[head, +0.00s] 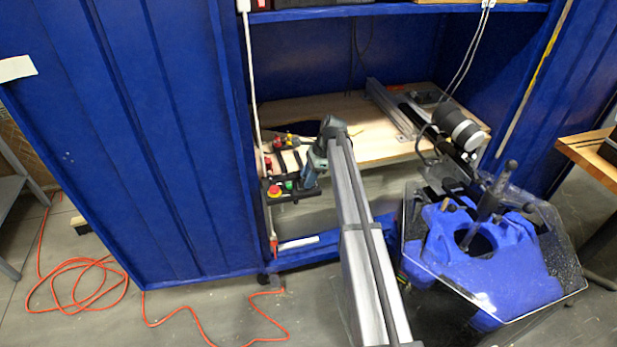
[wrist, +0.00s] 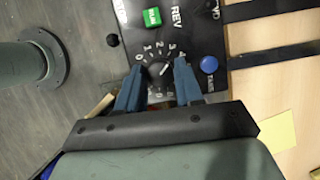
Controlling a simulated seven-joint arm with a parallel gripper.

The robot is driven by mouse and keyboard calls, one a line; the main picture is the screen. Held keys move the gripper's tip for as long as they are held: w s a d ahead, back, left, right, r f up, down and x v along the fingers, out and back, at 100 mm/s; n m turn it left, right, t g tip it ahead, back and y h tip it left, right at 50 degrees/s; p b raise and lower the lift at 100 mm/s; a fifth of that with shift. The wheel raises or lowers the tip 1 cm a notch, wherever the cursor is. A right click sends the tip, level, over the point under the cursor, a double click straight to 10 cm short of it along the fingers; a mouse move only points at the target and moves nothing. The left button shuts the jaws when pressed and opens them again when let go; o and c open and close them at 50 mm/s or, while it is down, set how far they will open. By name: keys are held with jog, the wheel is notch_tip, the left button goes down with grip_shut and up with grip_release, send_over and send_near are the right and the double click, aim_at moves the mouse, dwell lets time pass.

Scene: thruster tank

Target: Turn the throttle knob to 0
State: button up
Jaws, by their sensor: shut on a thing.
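The throttle knob (wrist: 157,71) is a small dark round dial on a black control panel (wrist: 203,24), with white numbers around it. In the wrist view, my gripper (wrist: 158,76) has one blue-grey finger on each side of the knob and is shut on it. A light mark on the knob seems to point up and right, toward the 3 and 4 side; the exact reading is too small to tell. The 0 is at the knob's upper left. In the head view, my gripper (head: 309,172) is down at the panel (head: 293,195) and hides the knob.
A green button (wrist: 152,17) and a blue button (wrist: 208,64) sit close to the knob. A wooden bench (head: 375,140) lies behind, and a blue thruster frame (head: 490,260) stands at the right.

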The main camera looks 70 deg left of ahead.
jog(key=n+h, duration=0.1)
jog(key=n, duration=0.1)
jog(key=n+h, duration=0.1)
jog(key=n, duration=0.2)
jog(key=shift+a, duration=0.2)
jog(key=n+t+h, duration=0.1)
jog(key=n, duration=0.3)
jog(key=shift+s+a, duration=0.1)
jog(key=n+t, duration=0.1)
jog(key=n, duration=0.1)
jog(key=n+h, duration=0.1)
jog(key=n, duration=0.2)
jog(key=shift+s+t, duration=0.1)
jog(key=shift+t, duration=0.3)
jog(key=shift+s+n+t+h, duration=0.15)
jog(key=shift+n+t, duration=0.3)
jog(key=shift+n, duration=0.65)
jog(key=shift+w+n+t+h, duration=0.15)
jog(key=shift+n+t, duration=0.3)
jog(key=shift+n, duration=0.65)
jog(key=shift+s, duration=0.1)
jog(key=o, duration=1)
